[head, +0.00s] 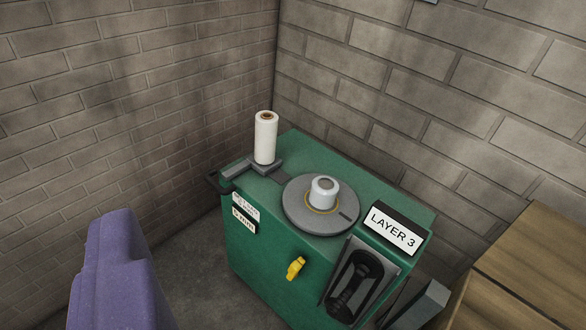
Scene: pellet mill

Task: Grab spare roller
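I cannot tell for certain which thing is the spare roller. An upright white cylinder (265,138) with a brown core stands on a grey bracket (237,170) at the back left of a green machine (262,253). A short pale metal cylinder (324,190) sits at the middle of a round grey disc (305,221) on the machine's top. Dark ribbed round parts (357,285) show in a grey-framed recess at the machine's front right. My gripper is not clearly in view, and nothing is seen held.
Wooden boxes or boards (530,262) are at the right. Block walls meet behind. A purple shape (113,275) fills the lower left; I cannot tell what it is.

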